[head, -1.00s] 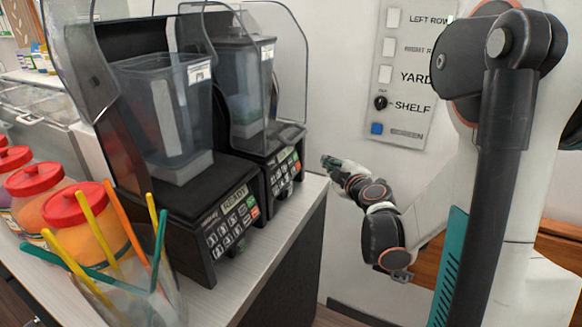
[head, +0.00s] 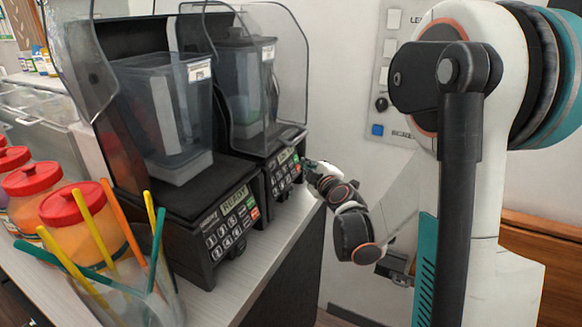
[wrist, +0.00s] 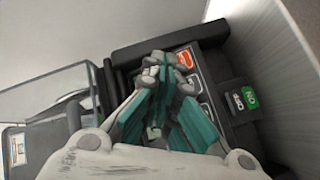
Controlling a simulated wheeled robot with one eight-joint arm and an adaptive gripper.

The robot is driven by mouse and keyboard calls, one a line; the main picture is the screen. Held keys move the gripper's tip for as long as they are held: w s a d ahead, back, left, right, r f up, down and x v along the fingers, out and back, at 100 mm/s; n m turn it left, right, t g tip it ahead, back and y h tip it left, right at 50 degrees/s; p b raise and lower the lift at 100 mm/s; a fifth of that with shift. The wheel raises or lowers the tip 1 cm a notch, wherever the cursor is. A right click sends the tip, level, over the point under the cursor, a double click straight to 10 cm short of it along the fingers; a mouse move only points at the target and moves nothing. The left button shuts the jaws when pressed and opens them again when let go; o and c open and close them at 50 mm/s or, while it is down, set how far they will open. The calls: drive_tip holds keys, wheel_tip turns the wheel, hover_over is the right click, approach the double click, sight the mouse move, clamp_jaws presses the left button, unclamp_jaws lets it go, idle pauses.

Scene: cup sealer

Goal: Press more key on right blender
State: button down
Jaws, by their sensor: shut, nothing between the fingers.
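The right blender (head: 242,85) is the farther of two dark blenders on the counter, with a clear cover and a jug. Its keypad (head: 285,172) is on the front of its base. My gripper (head: 308,168) is shut and empty, close to the right edge of that keypad. In the wrist view, the teal fingers of my gripper (wrist: 166,88) lie in front of the keypad and hide much of it. A red-orange key (wrist: 186,60) and pale keys beside it show past the fingers. I cannot tell whether the fingertips touch a key, or which key is the more key.
The left blender (head: 172,120) stands nearer, with its keypad (head: 230,222) facing front. Colourful straws in a clear cup (head: 150,300) and red-lidded jars (head: 75,203) stand at the left. A green-and-dark switch (wrist: 249,96) is beside the keypad. A wall panel (head: 381,103) is behind my arm.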

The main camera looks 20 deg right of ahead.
drive_tip(key=shift+w+a+f, duration=0.25)
drive_tip(key=shift+w+a, duration=0.15)
drive_tip(key=shift+w, duration=0.15)
drive_tip(key=shift+w+a, duration=0.1)
idle(1.1)
drive_tip(key=shift+w+a+f+b, duration=0.1)
drive_tip(key=shift+w+a+b, duration=0.1)
drive_tip(key=shift+b, duration=0.15)
drive_tip(key=shift+w+a+f, duration=0.1)
drive_tip(key=shift+w+a, duration=0.05)
drive_tip(key=shift+w, duration=0.1)
idle(0.7)
idle(0.4)
drive_tip(key=shift+s+d+r, duration=0.25)
drive_tip(key=shift+s+d, duration=0.2)
drive_tip(key=shift+s, duration=0.15)
drive_tip(key=s+d, duration=0.1)
drive_tip(key=s+d+r, duration=0.1)
drive_tip(key=s+d+p, duration=0.1)
drive_tip(key=shift+s+r, duration=0.25)
drive_tip(key=shift+s, duration=0.1)
